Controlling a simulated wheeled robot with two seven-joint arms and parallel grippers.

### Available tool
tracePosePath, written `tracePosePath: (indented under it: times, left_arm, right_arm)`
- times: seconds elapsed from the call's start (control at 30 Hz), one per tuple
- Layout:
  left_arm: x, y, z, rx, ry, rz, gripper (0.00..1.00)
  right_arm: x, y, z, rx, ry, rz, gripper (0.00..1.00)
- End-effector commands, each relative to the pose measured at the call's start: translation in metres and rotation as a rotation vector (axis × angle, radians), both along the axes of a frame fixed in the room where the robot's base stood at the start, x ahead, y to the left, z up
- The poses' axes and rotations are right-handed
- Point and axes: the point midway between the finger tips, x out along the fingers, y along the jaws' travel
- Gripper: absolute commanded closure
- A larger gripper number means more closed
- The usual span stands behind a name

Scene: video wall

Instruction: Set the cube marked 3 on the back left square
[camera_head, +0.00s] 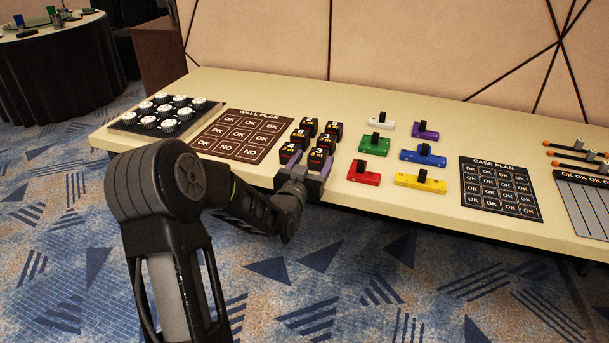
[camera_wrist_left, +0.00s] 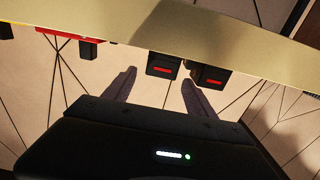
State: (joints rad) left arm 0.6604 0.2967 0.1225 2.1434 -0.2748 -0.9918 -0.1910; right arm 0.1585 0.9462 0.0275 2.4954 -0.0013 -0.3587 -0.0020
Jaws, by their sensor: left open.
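The cube marked 3 (camera_head: 318,160) is black with a light numeral and stands in the front row of a group of similar cubes, at the right. In the left wrist view, which is upside down, a black cube with a red stripe (camera_wrist_left: 163,66) shows between the finger lines. My left gripper (camera_head: 303,172) is open and empty, just in front of the front-row cubes. It also shows in the left wrist view (camera_wrist_left: 158,88). The back left square (camera_head: 231,115) is on the dark red wall plan board (camera_head: 272,113), bare and marked OK. My right gripper is out of view.
The cube marked 4 (camera_head: 290,154) stands close left of the cube marked 3. A red block (camera_head: 364,173) and other coloured blocks lie to the right. A tray of white knobs (camera_head: 133,128) is at the far left. The case plan board (camera_head: 499,188) lies at the right.

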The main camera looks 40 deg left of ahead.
Motion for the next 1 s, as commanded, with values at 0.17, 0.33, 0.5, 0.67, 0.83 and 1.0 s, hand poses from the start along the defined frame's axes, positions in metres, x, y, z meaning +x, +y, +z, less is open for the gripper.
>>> tracePosePath:
  times: [0.17,0.33,0.5,0.67,0.83,1.0]
  left_arm:
    - [-0.037,-0.012,0.000,-0.001,0.001,0.002,0.35]
    - [-0.062,-0.021,0.000,0.000,0.000,0.001,0.35]
    - [-0.070,-0.024,0.000,-0.001,-0.001,0.001,0.35]
    - [-0.071,-0.024,0.000,-0.001,0.000,0.001,0.35]
    - [-0.070,-0.024,0.000,-0.001,0.000,0.001,0.35]
    - [-0.070,-0.024,0.000,-0.001,0.000,0.001,0.35]
  right_arm:
    - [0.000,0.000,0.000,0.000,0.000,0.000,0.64]
    - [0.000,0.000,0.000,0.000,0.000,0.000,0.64]
    - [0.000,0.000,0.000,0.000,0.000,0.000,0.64]
    - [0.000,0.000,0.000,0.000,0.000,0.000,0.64]
    - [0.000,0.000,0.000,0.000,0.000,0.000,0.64]
    - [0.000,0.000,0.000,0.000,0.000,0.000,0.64]
